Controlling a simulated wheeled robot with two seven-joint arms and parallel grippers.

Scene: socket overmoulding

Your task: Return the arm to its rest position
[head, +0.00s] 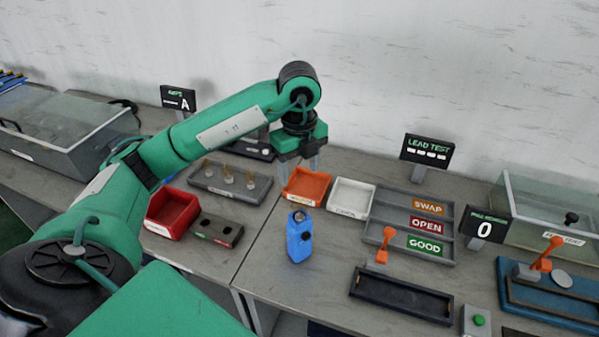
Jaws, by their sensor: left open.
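My left arm reaches in from the left across the bench. My left gripper (299,170) points down above the back part of the orange tray (307,187). Its two fingers are apart, and I see nothing held between them. The gripper hides part of the tray's back edge. My right gripper is not in the head view.
A red bin (168,213), a grey rack with several small pieces (230,182) and a white tray (350,197) stand nearby. A blue device (299,238) stands in front. A sorting tray (408,227) and "LEAD TEST" sign (427,151) are at right. The wall is behind.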

